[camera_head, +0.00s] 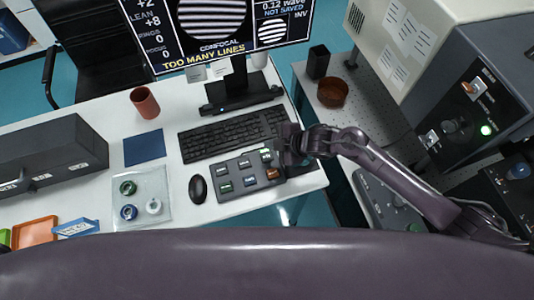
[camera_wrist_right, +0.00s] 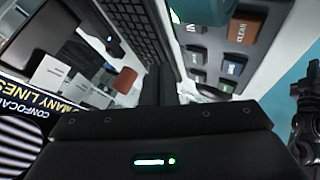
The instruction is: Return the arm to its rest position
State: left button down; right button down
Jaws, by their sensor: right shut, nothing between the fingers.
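My right arm comes in from the right in the head view, reaching across the gap to the white desk. My right gripper (camera_head: 284,152) is shut and empty over the right end of the grey button pad (camera_head: 226,195), hiding part of that end. In the right wrist view the shut fingers (camera_wrist_right: 159,86) point toward the desk, with the pad's buttons (camera_wrist_right: 231,66) on the right and the black keyboard (camera_wrist_right: 130,20) on the left. I cannot tell whether the fingertips touch the pad. My left gripper is not in view.
A monitor (camera_head: 210,35) reading "TOO MANY LINES" stands behind the keyboard. A mouse (camera_head: 197,189), a clear tray (camera_head: 160,180) with small round parts, a blue mat (camera_head: 144,148) and a brown cup (camera_head: 145,102) lie left. A control box (camera_head: 470,110) stands right.

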dwell(0.7)
jog(key=s+d+r+m+t+h, duration=0.3)
jog(key=r+m+h, duration=0.1)
jog(key=r+m, duration=0.5)
jog(key=s+d+r+m+g+h, duration=0.2)
jog(key=s+d+m, duration=0.3)
jog(key=s+d, duration=0.25)
jog(key=s+d+r+m+g+h, duration=0.2)
jog(key=s+d+r+m, duration=0.1)
jog(key=s+d+m, duration=0.4)
notch_tip(320, 180, down, 34)
jog(key=n+g+b, duration=0.1)
jog(key=n+b, duration=0.1)
jog(key=b, duration=0.2)
jog(key=s+d+f+g+b, duration=0.1)
jog(key=s+d+f+b, duration=0.2)
jog(key=s+f, duration=1.7)
jog(key=shift+d+f+g, duration=0.3)
jog(key=shift+d+f, duration=0.3)
jog(key=shift+f, duration=0.15)
